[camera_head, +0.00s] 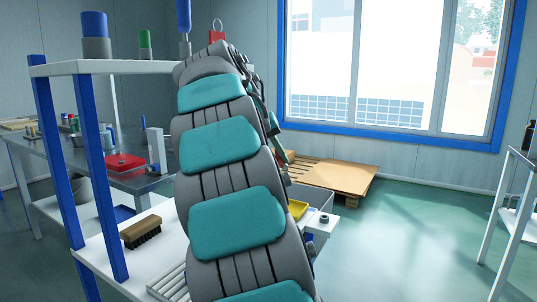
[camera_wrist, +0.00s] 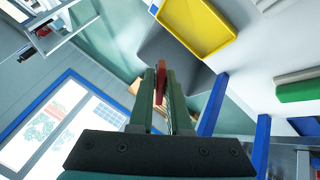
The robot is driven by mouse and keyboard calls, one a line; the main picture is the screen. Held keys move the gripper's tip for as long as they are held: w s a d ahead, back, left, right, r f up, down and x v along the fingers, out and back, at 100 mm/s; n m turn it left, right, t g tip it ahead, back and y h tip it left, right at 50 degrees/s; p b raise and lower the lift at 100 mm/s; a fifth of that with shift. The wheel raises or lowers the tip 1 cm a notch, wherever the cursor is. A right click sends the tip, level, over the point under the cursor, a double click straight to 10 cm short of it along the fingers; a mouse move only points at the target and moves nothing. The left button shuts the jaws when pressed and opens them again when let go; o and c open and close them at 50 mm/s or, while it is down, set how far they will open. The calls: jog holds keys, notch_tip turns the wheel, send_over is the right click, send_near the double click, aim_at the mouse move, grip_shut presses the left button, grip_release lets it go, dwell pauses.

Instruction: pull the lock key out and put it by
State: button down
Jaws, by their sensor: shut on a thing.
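My gripper (camera_wrist: 161,78) is shut on a thin red piece, which looks like the lock key (camera_wrist: 160,88); it stands upright between the green fingers in the wrist view. In the head view my arm's links hide most of the gripper, and only a bit of green and red shows at their right side. A yellow tray (camera_wrist: 198,24) lies beyond the fingertips in the wrist view, apart from the key. The yellow tray also shows in the head view (camera_head: 298,209), right of my arm. The key's far end is hard to make out.
A white shelf (camera_head: 120,68) on blue posts carries blue and green capped pieces and a red loop-shaped piece (camera_head: 217,32). A brush (camera_head: 141,232) lies on the white bench. A red box (camera_head: 125,164) stands on the left table.

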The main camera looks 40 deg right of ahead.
jog(key=shift+f+b, duration=0.5)
jog(key=shift+f, duration=2.9)
jog(key=c, duration=0.8)
grip_release()
jog(key=v, duration=0.7)
jog(key=shift+a+r, duration=0.25)
jog(key=shift+r, duration=0.05)
jog(key=shift+s, duration=0.1)
